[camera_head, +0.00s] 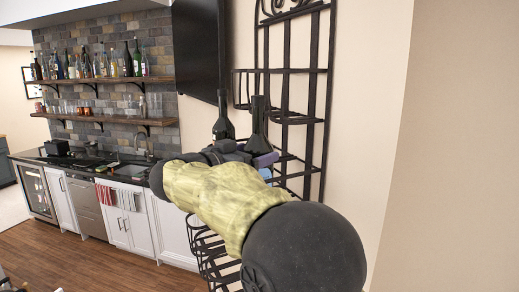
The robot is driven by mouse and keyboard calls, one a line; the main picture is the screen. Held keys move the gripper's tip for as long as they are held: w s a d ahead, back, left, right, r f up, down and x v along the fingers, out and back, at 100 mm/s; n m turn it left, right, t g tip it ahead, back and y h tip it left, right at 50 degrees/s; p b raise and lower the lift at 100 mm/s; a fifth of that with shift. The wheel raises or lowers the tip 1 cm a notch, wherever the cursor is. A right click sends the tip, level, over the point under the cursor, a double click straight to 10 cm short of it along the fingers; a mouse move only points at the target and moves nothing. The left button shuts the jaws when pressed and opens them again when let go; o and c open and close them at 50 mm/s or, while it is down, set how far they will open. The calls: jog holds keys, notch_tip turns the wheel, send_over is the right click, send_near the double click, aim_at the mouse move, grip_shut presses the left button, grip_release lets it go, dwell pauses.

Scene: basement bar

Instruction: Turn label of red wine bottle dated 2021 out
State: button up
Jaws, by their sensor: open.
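Two dark wine bottles stand upright at the black metal wine rack (326,105): a left one (223,127) and a right one (258,125). Their necks and shoulders show; their lower parts are hidden behind my arm. No label or date can be read on either, so I cannot tell which is the 2021 red. My gripper (232,152) is at the end of my arm, close to the bottles, mostly hidden by the arm. It is open; whether it touches a bottle cannot be told.
A dark wall screen (201,45) hangs left of the rack. Behind are a counter with a sink (130,170), white cabinets and bottle-lined shelves (105,81). The wood floor (100,262) at lower left is mostly clear.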

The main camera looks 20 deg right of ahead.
jog(key=shift+x, duration=0.9)
jog(key=shift+s+d, duration=0.1)
jog(key=shift+c, duration=0.4)
jog(key=c, duration=0.8)
jog(key=shift+r+m+g+h+p, duration=0.15)
jog(key=shift+m+g+h+p, duration=0.55)
jog(key=shift+m+g+p, duration=0.9)
jog(key=shift+m+g+h+p, duration=0.2)
jog(key=shift+m+g+p, duration=0.55)
jog(key=shift+g+p, duration=0.9)
jog(key=shift+m+g+h+p, duration=0.2)
jog(key=shift+m+g+p, duration=0.55)
jog(key=shift+g+p, duration=0.85)
